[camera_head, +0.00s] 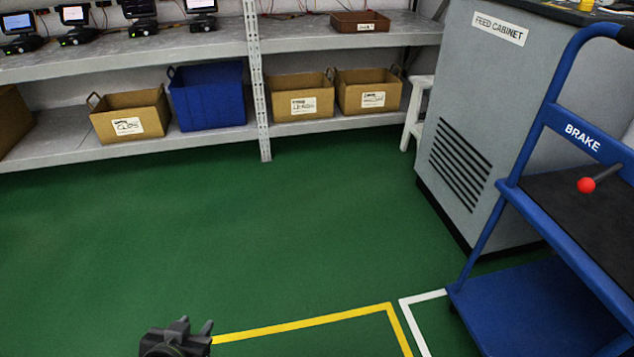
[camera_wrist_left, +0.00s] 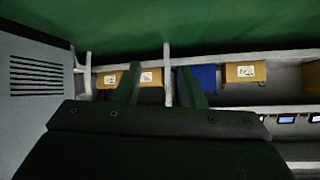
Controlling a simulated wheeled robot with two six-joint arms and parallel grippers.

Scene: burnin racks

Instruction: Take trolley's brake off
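The blue trolley (camera_head: 521,165) stands at the right edge of the head view, partly cut off. Its upper crossbar carries the word BRAKE (camera_head: 583,138). Just below is the brake lever, a dark rod with a red knob (camera_head: 587,185), tilted with the knob at its lower left end. My left gripper (camera_head: 196,327) is low in the head view, left of the trolley and well apart from it. In the left wrist view its two fingers (camera_wrist_left: 160,85) stand apart with nothing between them. My right gripper is not in view.
A grey feed cabinet (camera_head: 480,110) stands behind the trolley. A shelf rack (camera_head: 200,143) with cardboard boxes, a blue bin (camera_head: 208,97) and small devices lines the back. Yellow (camera_head: 310,321) and white (camera_head: 421,297) lines mark the green floor, which is clear in the middle.

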